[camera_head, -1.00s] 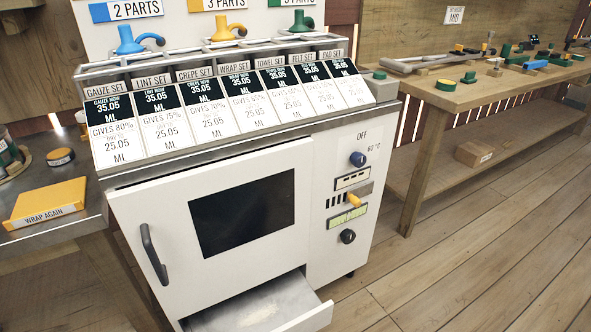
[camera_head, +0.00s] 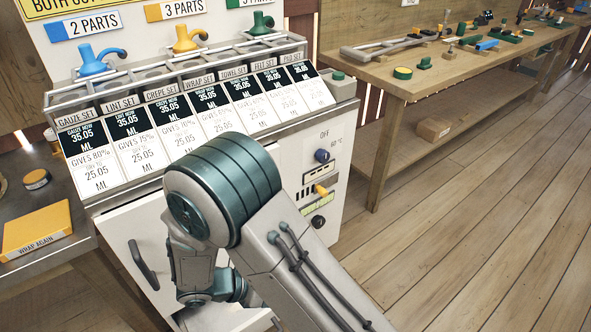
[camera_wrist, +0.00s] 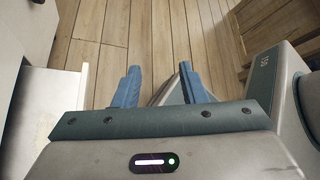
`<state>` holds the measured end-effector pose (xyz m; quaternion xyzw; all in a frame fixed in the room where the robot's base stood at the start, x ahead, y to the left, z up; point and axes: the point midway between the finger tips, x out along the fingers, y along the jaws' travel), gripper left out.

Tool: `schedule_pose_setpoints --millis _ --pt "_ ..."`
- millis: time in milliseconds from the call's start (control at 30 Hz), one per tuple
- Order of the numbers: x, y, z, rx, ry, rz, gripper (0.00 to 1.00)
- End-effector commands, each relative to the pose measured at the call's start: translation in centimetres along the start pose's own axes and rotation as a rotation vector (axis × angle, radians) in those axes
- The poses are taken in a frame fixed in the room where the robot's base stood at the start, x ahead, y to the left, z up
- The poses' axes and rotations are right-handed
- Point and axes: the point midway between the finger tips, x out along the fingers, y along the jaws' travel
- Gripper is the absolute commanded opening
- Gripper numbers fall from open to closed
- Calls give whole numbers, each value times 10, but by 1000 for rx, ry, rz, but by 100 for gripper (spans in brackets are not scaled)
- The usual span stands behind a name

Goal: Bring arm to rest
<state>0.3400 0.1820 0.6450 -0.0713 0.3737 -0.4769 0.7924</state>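My arm crosses the front of a white cabinet (camera_head: 115,225) in the head view, bent at a teal joint. My gripper is not visible in that view. In the wrist view my gripper (camera_wrist: 158,85) shows two blue fingers standing apart. Nothing is between them, and it points down toward the wooden floor. The cabinet's dark window and lower drawer are mostly hidden behind my arm in the head view. In the wrist view a white edge, probably the open drawer (camera_wrist: 80,85), lies just left of the fingers.
A wooden bench (camera_head: 415,82) with small green and yellow parts stands at the right, a cardboard box (camera_head: 433,130) on its lower shelf. A side table with an orange wrap package (camera_head: 37,230) is at the left. The floor (camera_head: 480,220) at the right is clear.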

Motion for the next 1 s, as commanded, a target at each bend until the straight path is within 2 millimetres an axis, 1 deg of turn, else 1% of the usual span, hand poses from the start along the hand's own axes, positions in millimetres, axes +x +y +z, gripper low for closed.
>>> schedule_pose_setpoints --millis 33,100,200,400,700,1000 --pt "-5 -17 27 99 61 -18 38" --pt "-6 -34 50 230 140 -43 38" --pt "-8 -61 81 421 249 -84 38" --pt "-14 -114 135 808 453 -174 38" --pt "-28 -194 202 1404 732 -319 38" --pt "-48 -267 256 1998 988 -460 38"
